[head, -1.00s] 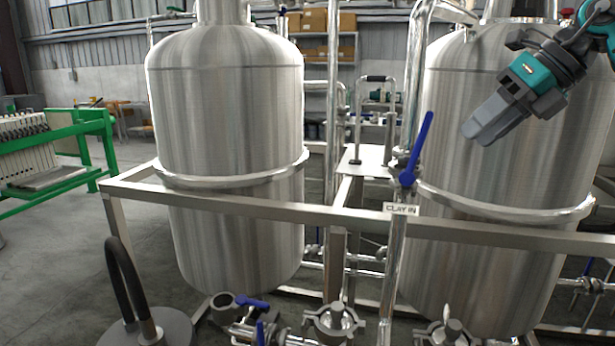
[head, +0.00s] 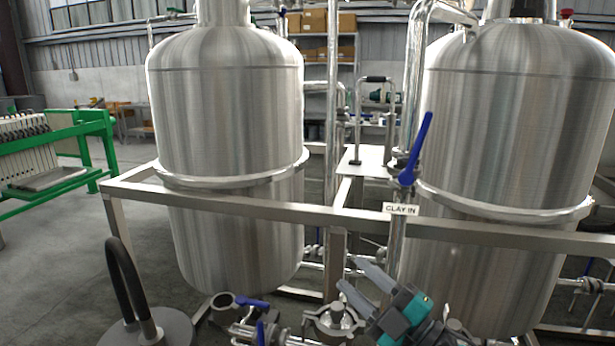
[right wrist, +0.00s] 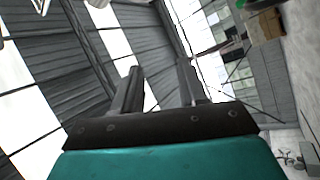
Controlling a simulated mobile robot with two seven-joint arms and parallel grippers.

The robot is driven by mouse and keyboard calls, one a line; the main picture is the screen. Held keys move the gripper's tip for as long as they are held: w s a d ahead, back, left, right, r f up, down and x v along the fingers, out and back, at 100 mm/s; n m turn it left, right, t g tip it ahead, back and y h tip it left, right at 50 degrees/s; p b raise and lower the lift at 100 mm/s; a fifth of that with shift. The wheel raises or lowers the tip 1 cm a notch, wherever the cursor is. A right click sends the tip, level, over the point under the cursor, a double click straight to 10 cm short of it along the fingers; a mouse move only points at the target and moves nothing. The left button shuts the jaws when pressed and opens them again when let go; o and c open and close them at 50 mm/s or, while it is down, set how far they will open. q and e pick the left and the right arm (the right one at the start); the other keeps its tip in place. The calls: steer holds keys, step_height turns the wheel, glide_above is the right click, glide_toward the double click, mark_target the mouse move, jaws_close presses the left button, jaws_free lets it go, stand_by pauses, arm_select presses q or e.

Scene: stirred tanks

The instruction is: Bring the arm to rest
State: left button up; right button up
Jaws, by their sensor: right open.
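My right gripper (head: 356,277) is low in the head view, in front of the frame and the lower part of the right tank (head: 500,130). Its two grey fingers are apart, point up and to the left, and hold nothing. In the right wrist view the fingers (right wrist: 157,85) are also apart, with the roof and wall behind them. My left gripper does not show.
The left tank (head: 230,110) stands behind a steel frame rail (head: 260,206). A blue valve handle (head: 421,145) stands above the CLAY IN label (head: 401,209). Pipe fittings (head: 333,318) lie close to the right gripper. Open floor (head: 60,270) is at left.

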steer(key=s+d+f+m+g+h, duration=0.1)
steer(key=s+d+f+m+h, duration=0.2)
steer(key=s+f+m, duration=0.3)
steer(key=s+d+f+m+g+h, duration=0.2)
steer(key=s+f+m+h, duration=0.4)
steer(key=f, duration=0.6)
steer(key=s+d+f+m+g+h, duration=0.1)
steer(key=s+d+f+m+h, duration=0.3)
steer(key=s+f+m, duration=0.3)
step_height(320, 180, down, 3)
steer(key=shift+s+r+h, duration=0.1)
steer(key=shift+s+h, duration=0.5)
steer(key=shift+s, duration=0.45)
